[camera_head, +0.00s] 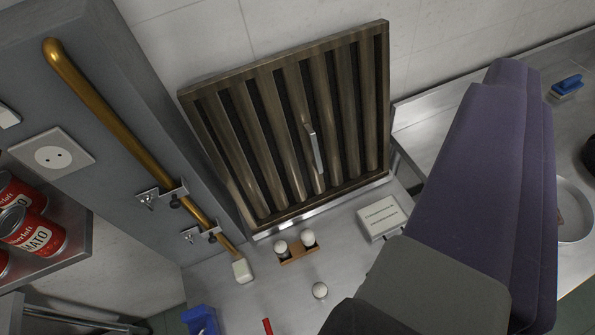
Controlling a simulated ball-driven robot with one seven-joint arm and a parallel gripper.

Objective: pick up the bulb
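A small pale, round thing (320,290) sits on the steel worktop near the bottom middle of the view. It looks like the bulb, though it is too small to be sure. A large purple part of my own arm or gripper (480,190) fills the right side, with a grey block below it. It is to the right of the pale thing and, in the picture, apart from it. I cannot make out separate fingertips or a gap between them, and I see nothing held.
Behind the bulb are a wooden holder (298,254) with two white-topped shakers and a white box (381,217). A slatted metal filter (295,125) leans on the wall. A brass rail (120,125), tomato cans (32,232) and a blue item (200,320) are left; a plate (576,225) is right.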

